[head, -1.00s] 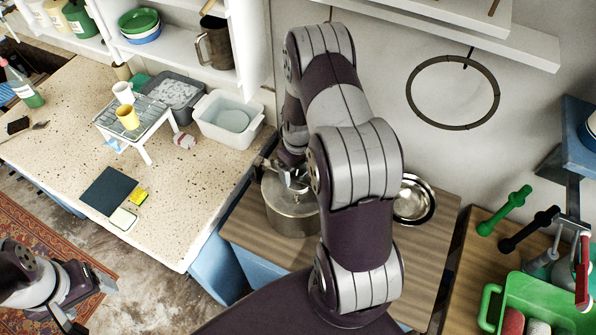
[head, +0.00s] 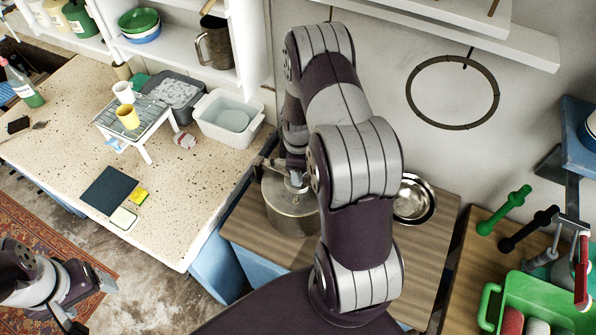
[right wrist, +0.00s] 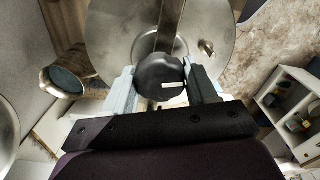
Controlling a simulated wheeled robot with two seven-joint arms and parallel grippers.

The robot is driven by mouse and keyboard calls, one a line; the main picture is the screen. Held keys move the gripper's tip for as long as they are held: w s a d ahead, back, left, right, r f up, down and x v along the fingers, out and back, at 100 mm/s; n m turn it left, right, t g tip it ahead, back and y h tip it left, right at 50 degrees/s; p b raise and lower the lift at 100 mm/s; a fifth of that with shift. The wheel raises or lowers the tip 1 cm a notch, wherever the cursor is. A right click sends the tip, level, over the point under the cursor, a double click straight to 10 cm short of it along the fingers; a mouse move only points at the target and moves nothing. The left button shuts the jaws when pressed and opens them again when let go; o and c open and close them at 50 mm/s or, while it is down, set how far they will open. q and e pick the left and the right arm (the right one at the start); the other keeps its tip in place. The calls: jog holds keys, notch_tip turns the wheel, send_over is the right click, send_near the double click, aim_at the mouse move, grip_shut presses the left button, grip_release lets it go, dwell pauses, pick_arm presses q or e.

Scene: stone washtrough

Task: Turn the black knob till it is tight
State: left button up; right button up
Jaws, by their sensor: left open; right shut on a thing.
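The black knob (right wrist: 160,77) is in the middle of the right wrist view, on a metal bar across the lid of a steel pot. A short white mark on the knob lies about level in that view. My right gripper (right wrist: 163,82) is shut on the knob, one finger on each side. In the head view the pot (head: 288,205) stands on a wooden top, and my right arm hides the knob and part of the lid. My left gripper (head: 95,300) is open and empty at the lower left, over the floor and rug, away from the pot.
A steel bowl (head: 414,199) stands right of the pot, behind my right arm. The speckled counter (head: 190,205) at left holds a rack with cups, a white tub (head: 228,120) and cloths. A green crate (head: 545,300) is at the lower right.

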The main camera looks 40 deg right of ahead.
jog(key=m, duration=0.4)
jog(key=shift+m, duration=0.4)
jog(key=m, duration=1.1)
jog(key=o, duration=0.8)
